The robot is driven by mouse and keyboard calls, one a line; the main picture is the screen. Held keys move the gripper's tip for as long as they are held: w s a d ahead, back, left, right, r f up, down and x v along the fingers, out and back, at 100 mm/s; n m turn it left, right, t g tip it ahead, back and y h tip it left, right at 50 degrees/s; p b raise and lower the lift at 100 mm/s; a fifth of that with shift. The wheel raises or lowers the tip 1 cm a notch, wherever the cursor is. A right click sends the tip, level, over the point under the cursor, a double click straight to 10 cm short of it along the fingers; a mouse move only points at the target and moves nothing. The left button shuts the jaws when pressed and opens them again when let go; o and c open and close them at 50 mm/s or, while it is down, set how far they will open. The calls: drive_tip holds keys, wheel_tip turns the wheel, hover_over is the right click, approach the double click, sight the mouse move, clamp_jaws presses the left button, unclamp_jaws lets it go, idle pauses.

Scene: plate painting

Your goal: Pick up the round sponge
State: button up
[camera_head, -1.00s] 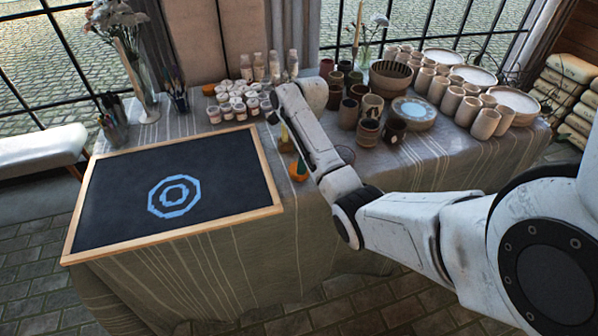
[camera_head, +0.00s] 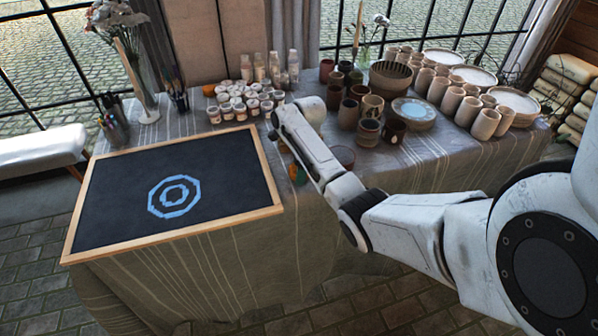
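My white arm reaches over the table from the right. The end of my arm (camera_head: 276,120) is above the table, just right of the framed black board. My gripper's fingers cannot be made out, so I cannot tell whether they are open or hold anything. A small orange and green item (camera_head: 298,172) shows beside the board's right edge, mostly hidden behind my forearm. I cannot tell whether it is the round sponge. No other thing is clearly a round sponge.
The black board (camera_head: 110,200) has a wooden frame and blue painted rings. Small paint jars (camera_head: 240,108) and bottles (camera_head: 275,68) stand behind. Brown cups (camera_head: 368,131), bowls and a plate (camera_head: 413,112) fill the right. Brush holders (camera_head: 180,101) and a flower vase (camera_head: 148,105) stand at left.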

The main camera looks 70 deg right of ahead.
drive_tip(key=c, duration=0.7)
drive_tip(key=shift+r, duration=0.1)
drive_tip(key=shift+r, duration=0.6)
drive_tip(key=shift+s+a+r+p, duration=0.6)
drive_tip(key=shift+s+r+p, duration=0.9)
drive_tip(key=shift+s+r, duration=0.6)
drive_tip(key=shift+s+a+r+p, duration=0.55)
drive_tip(key=shift+s+r+p, duration=1.05)
drive_tip(key=shift+s, duration=0.85)
drive_tip(key=shift+s+a+r+p, duration=0.6)
drive_tip(key=shift+s+r+p, duration=0.75)
drive_tip(key=shift+s+r, duration=0.85)
drive_tip(key=shift+f, duration=0.1)
